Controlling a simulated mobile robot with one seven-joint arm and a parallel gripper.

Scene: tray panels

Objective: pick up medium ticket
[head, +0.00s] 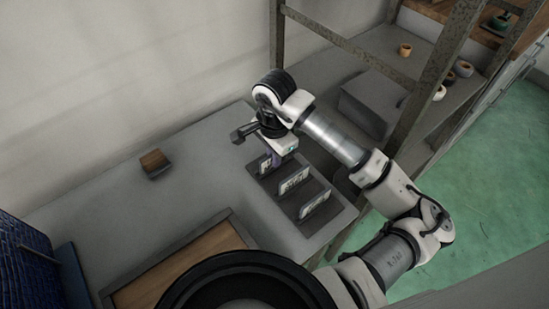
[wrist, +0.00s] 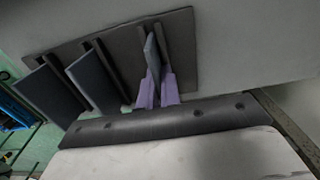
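A dark tray (head: 328,225) on the grey table holds three thin upright tickets in a row: the near ticket (head: 314,204), the middle ticket (head: 294,181) and the far ticket (head: 265,165). My gripper (head: 272,160) points down over the far end of this row. In the wrist view its two purple fingers (wrist: 158,78) stand close together, one on each side of the far ticket (wrist: 152,52), with little gap. That ticket is still in its slot. The middle ticket (wrist: 93,80) and near ticket (wrist: 48,96) stand to the left, apart from the fingers. Which ticket is medium is hard to tell.
A small brown block (head: 155,162) lies on the table to the left. A wooden panel (head: 185,265) is at the front. A metal shelf frame (head: 435,75) rises behind my arm on the right. The table between the block and tray is clear.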

